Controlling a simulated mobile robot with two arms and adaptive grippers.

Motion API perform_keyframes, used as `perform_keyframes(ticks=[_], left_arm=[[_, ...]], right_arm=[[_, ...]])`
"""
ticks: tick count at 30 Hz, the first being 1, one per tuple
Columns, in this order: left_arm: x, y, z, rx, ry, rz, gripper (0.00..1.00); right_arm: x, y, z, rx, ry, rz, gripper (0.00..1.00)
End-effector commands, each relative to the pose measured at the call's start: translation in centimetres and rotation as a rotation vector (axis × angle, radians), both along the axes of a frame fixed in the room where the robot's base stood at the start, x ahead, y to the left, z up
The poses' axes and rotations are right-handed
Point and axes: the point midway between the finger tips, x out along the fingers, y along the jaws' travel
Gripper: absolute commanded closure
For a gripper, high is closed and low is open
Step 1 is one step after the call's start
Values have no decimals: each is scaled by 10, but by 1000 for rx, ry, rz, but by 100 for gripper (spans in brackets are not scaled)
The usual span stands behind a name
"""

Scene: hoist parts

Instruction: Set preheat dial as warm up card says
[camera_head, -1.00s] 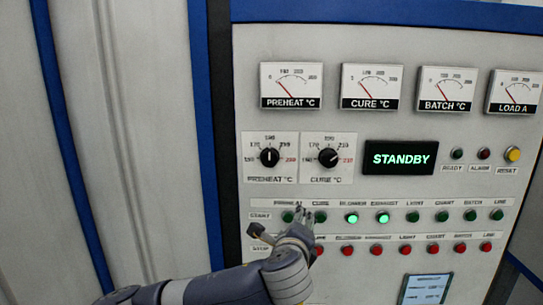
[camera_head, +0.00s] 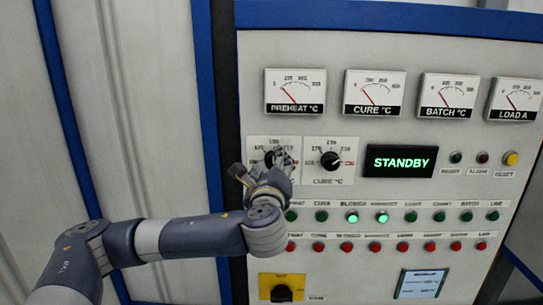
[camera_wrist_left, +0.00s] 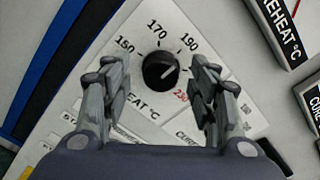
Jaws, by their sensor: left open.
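The preheat dial (camera_wrist_left: 160,72) is a round black knob with a white pointer on a white scale plate. In the left wrist view its pointer aims up and right, about at the 190 mark; the 210 label is hidden by a finger. My left gripper (camera_wrist_left: 158,88) is open, with one finger on each side of the knob and a gap on both sides. In the head view my left gripper (camera_head: 279,158) covers much of the preheat dial. No readable warm up card shows. My right gripper is not in view.
The cure dial (camera_head: 330,161) sits close to the right of the gripper. Rows of green buttons (camera_head: 411,217) and red buttons (camera_head: 403,246) lie below. A display (camera_head: 401,161) reads STANDBY. A yellow-plated switch (camera_head: 282,288) and a small screen (camera_head: 422,283) with unreadable text are lower down.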

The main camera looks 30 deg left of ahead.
Motion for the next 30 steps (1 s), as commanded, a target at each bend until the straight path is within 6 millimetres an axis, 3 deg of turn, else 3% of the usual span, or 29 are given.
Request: perform_keyframes(ticks=[6, 14, 15, 21, 30], left_arm=[[14, 9, 0, 0, 1, -1, 46], [16, 10, -1, -1, 0, -1, 46], [16, 9, -1, -1, 0, -1, 48], [16, 9, -1, -1, 0, -1, 90], [15, 9, -2, -16, -8, 0, 90]], right_arm=[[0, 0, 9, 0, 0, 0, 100], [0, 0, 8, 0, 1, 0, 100], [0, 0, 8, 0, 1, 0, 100], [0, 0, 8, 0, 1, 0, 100], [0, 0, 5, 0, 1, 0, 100]])
